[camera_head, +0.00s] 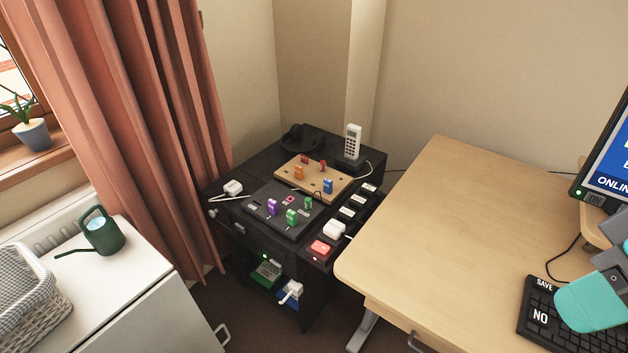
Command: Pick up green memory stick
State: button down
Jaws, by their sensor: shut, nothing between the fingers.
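A green memory stick (291,217) stands upright near the front of a dark panel (262,222) on the black cabinet. A second, smaller green piece (308,203) stands just behind it to the right; I cannot tell whether it is also a memory stick. A purple stick (272,207) stands to the left on the same panel. My gripper is not in view. Part of my arm, grey and teal, shows at the lower right over the desk, far from the sticks.
A wooden board (313,181) with orange, red and blue sticks lies behind the panel. A cordless phone (352,143), white plugs (334,230) and a red block (320,247) stand around it.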

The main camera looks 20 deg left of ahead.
aim_at(292, 215)
jog(key=u, duration=2.2)
jog(key=i, duration=0.9)
jog(key=z, duration=0.5)
